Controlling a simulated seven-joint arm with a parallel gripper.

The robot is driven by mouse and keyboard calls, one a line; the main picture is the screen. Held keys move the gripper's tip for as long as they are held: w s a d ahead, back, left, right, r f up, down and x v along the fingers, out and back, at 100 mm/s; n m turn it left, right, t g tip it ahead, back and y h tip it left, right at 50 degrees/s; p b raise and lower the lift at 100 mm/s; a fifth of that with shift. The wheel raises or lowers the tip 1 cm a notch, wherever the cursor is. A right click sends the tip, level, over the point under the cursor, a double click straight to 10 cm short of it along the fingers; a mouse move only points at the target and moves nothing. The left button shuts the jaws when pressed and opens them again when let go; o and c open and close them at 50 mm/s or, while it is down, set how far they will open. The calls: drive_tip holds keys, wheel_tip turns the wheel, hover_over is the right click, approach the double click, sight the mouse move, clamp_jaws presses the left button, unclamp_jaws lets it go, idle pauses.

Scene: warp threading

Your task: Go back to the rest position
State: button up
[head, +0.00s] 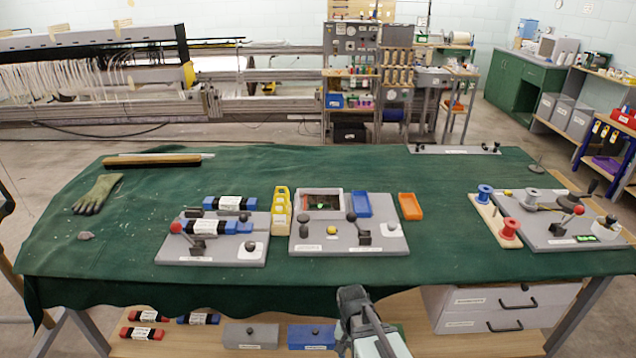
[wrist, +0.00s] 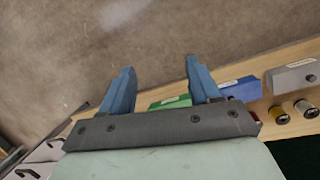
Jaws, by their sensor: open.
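My gripper (wrist: 158,85) is open and empty, its two blue fingers apart in the wrist view. In the head view my gripper (head: 352,294) is at the bottom middle, just in front of the table's front edge and apart from everything on the table. The green-covered table (head: 130,245) carries three grey boards: the left board (head: 175,250) with a red-knobbed lever, the middle board (head: 312,240) with a dark lever, and the right board (head: 535,236) with another red-knobbed lever.
Grey drawers (head: 500,308) stand at the right. A glove (head: 97,194) lies at the table's left. The table's front left is clear.

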drive_tip(key=s+d+f+n+g, duration=0.1)
drive_tip(key=s+d+f+g, duration=0.1)
drive_tip(key=s+f, duration=0.8)
drive_tip(key=s+d+f+n+g+y, duration=0.1)
drive_tip(key=s+d+f, duration=0.3)
drive_tip(key=s+f, duration=0.6)
drive_tip(key=s+n+g, duration=0.1)
drive_tip(key=s, duration=0.4)
drive_tip(key=shift+s+d+f, duration=0.15)
drive_tip(key=shift+s+d, duration=0.05)
drive_tip(key=shift+d, duration=0.2)
